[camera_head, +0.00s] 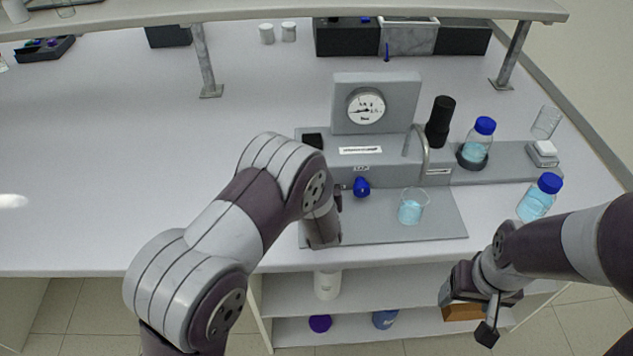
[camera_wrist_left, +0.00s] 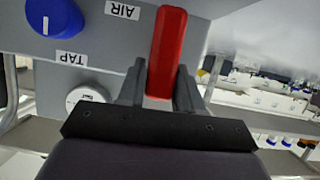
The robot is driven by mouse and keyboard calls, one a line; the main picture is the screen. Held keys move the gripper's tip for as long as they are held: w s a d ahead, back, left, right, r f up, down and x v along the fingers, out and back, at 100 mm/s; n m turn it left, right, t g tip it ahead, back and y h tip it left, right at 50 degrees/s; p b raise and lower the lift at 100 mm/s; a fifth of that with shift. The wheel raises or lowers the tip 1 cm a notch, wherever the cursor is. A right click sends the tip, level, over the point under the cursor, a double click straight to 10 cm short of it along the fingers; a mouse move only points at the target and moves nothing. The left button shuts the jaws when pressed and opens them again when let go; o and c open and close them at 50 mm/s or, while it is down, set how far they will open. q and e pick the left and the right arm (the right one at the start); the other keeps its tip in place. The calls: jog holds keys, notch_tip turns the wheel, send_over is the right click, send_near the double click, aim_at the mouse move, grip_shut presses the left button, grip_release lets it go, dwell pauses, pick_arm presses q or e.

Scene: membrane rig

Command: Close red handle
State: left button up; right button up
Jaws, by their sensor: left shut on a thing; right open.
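The red handle (camera_wrist_left: 168,50) is in the left wrist view, on the grey panel of the membrane rig, beside the AIR label (camera_wrist_left: 122,10). My left gripper (camera_wrist_left: 160,90) has its two fingers on either side of the handle's near end and is shut on it. In the head view my left arm hides the handle, and the left gripper (camera_head: 322,225) shows only in part at the rig's front left. The rig (camera_head: 375,103) carries a round gauge (camera_head: 366,106). My right gripper (camera_head: 490,315) is open and empty in front of the bench's right side.
A blue knob (camera_head: 361,187) sits right of my left gripper. A beaker of blue liquid (camera_head: 412,208) stands on the rig's base plate. Blue-capped bottles (camera_head: 477,146) and (camera_head: 537,200) stand at the right. The bench's left side (camera_head: 110,150) is clear.

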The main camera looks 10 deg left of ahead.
pick_arm(q)
jog(key=shift+m, duration=0.3)
dwell(0.4)
jog(key=o, duration=1)
jog(key=shift+c, duration=0.2)
jog(key=b+v, duration=0.1)
jog(key=v, duration=1.1)
jog(key=shift+s+d, duration=0.3)
jog(key=shift+d, duration=0.05)
